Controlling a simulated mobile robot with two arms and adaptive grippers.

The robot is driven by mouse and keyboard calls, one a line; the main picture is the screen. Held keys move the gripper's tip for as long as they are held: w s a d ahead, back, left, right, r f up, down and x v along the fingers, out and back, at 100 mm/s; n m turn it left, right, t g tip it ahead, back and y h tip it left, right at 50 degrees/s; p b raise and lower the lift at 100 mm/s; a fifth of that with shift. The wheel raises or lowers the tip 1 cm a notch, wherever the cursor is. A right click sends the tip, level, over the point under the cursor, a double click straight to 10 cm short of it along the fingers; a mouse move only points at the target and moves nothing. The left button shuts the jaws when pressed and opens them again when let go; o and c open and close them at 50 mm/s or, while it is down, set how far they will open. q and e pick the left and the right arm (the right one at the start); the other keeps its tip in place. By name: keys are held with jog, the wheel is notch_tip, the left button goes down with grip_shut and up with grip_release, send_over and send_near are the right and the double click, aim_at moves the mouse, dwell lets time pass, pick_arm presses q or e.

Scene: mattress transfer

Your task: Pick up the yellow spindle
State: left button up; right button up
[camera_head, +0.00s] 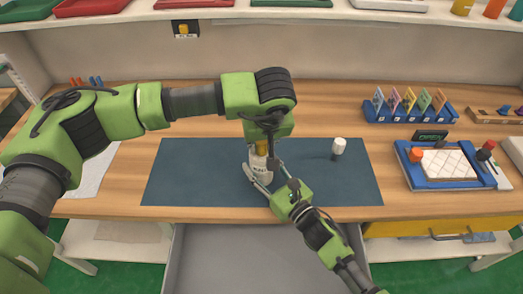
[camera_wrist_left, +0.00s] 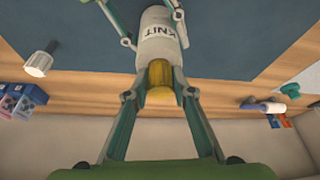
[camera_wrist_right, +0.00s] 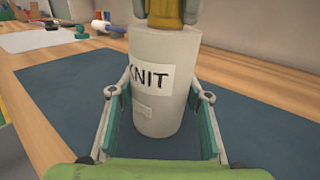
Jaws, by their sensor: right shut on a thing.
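The yellow spindle (camera_head: 262,148) stands in the top of a white cylinder labelled KNIT (camera_head: 261,168), above the dark blue mat (camera_head: 200,175). My left gripper (camera_wrist_left: 160,82) comes down from above, with one finger on each side of the spindle (camera_wrist_left: 160,96); I cannot tell whether they press on it. My right gripper (camera_wrist_right: 163,105) is shut around the lower part of the white cylinder (camera_wrist_right: 165,50), which stands upright. The spindle's upper end is partly hidden by the left fingers.
A small white-capped piece (camera_head: 338,147) stands on the mat to the right. A blue rack of coloured cards (camera_head: 410,113) and a blue-framed tray (camera_head: 447,184) are at the right. A white sheet (camera_head: 92,172) lies at the left. An open drawer (camera_head: 240,260) is below the table's front edge.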

pick_arm(q)
grip_shut()
notch_tip(320, 180, up, 10)
jog(key=shift+r, duration=0.1)
dwell(0.5)
pick_arm(e)
jog(key=o, duration=1.4)
jog(key=shift+o, duration=0.2)
